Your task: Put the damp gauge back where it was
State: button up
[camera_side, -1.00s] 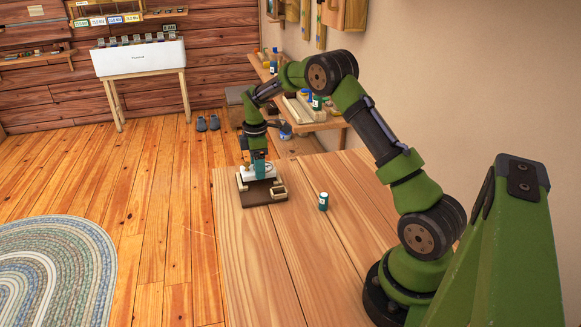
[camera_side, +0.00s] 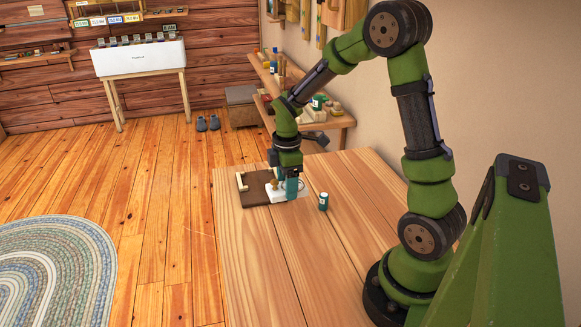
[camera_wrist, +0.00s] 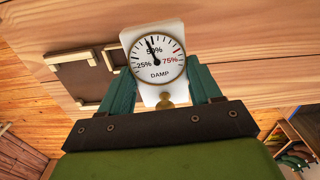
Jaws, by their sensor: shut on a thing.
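The damp gauge (camera_wrist: 158,62) is a white plate with a round dial marked DAMP and a small brass knob at its lower end. My gripper (camera_wrist: 160,76) is shut on it, a teal finger at each side. In the side view the gauge (camera_side: 274,194) shows white below my gripper (camera_side: 288,190), over the right part of a dark brown base (camera_side: 256,188). I cannot tell whether it touches the base or table. The base with pale wooden edge pieces lies left of the gauge in the wrist view (camera_wrist: 88,72), largely uncovered.
A small green bottle with a white label (camera_side: 323,202) stands on the wooden table (camera_side: 265,260), close right of my gripper. The front of the table is clear. A shelf with bottles and small items (camera_side: 333,119) runs along the wall behind.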

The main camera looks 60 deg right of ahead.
jog(key=r, duration=0.2)
send_over(273, 240)
notch_tip(273, 240, down, 4)
jog(key=shift+r+m, duration=0.15)
jog(key=shift+m, duration=0.15)
jog(key=shift+f, duration=2.35)
jog(key=shift+f, duration=0.1)
jog(key=o, duration=1.2)
